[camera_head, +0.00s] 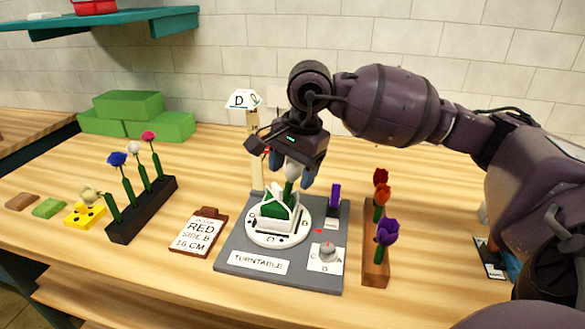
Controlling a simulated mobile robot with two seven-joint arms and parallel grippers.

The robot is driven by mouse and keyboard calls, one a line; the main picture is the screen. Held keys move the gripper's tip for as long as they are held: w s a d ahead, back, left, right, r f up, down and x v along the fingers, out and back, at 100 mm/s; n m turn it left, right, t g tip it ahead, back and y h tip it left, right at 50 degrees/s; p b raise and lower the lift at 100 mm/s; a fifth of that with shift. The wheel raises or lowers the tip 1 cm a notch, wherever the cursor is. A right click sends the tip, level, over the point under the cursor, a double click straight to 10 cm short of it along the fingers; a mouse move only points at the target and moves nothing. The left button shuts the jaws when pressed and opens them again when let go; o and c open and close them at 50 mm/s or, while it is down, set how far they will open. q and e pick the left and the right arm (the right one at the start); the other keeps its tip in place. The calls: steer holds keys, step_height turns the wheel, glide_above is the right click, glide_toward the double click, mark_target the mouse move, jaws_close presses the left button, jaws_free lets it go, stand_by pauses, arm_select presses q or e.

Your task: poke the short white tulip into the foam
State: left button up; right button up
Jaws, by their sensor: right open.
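The white tulip (292,171) stands roughly upright over the turntable, its green stem reaching down to the green foam (270,212). I cannot tell how deep the stem sits. The foam is in a white-walled holder on the round white turntable disc (262,238). My right gripper (291,169) is open, pointing down, with its fingers on either side of the tulip's bloom. The gripper hides part of the bloom. My left gripper is not in view.
A dark rack (143,212) with blue, white and pink flowers stands left. A wooden rack (375,262) with red, orange and purple tulips stands right. A post with a "D" sign (243,99) rises behind the turntable. A clipboard (199,231) reads "RED SIDE B 16 CM". Green blocks (160,125) lie at the back.

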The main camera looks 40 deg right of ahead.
steer(key=shift+r, duration=0.1)
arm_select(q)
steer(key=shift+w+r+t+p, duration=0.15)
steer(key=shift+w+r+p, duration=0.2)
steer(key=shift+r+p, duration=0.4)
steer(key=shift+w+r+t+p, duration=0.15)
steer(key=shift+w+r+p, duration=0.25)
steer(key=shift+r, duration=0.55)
arm_select(e)
steer(key=shift+s+d+r, duration=0.15)
steer(key=shift+r, duration=0.9)
steer(key=shift+s+d+r, duration=0.1)
steer(key=shift+r, duration=0.9)
steer(key=shift+s+d+r, duration=0.15)
steer(key=shift+r, duration=0.9)
steer(key=o, duration=0.5)
steer(key=shift+o, duration=0.2)
